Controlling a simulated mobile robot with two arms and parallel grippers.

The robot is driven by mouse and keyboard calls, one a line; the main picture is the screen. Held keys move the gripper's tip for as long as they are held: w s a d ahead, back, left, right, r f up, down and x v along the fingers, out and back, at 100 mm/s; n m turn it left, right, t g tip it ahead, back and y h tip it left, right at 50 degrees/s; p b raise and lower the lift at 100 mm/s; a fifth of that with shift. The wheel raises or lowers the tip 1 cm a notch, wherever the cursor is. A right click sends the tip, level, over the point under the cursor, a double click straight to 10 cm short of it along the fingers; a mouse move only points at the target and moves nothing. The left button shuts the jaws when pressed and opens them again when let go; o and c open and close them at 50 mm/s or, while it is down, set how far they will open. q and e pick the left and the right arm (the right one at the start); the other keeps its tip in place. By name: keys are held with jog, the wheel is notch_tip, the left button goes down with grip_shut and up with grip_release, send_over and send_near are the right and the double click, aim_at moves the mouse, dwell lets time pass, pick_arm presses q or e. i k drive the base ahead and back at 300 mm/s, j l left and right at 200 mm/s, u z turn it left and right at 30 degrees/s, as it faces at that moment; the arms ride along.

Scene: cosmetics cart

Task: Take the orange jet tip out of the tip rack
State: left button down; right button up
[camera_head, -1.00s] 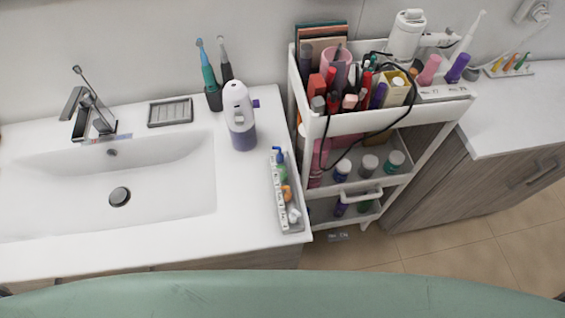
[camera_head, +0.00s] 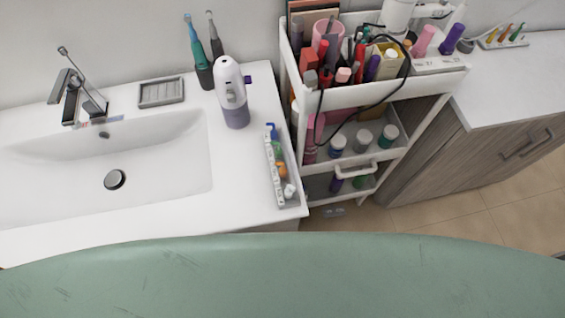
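A white cart (camera_head: 345,98) full of cosmetics, with a black cable over it, stands between the sink counter (camera_head: 245,185) and the right-hand counter (camera_head: 505,95). That right-hand counter is mostly bare in front of the rack. Beige floor (camera_head: 450,210) shows below.

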aim_at(282, 170)
jog(key=l+u, duration=0.1)
jog(key=u, duration=0.85)
jog(key=l+u, duration=0.1)
jog(key=u, duration=0.35)
jog(key=k+l+u, duration=0.5)
jog(key=k+u, duration=0.25)
jog(key=k+l+u, duration=0.15)
jog(key=k+u, duration=0.2)
jog(key=k+l+u, duration=0.1)
jog(key=k, duration=0.6)
jog(key=i, duration=0.5)
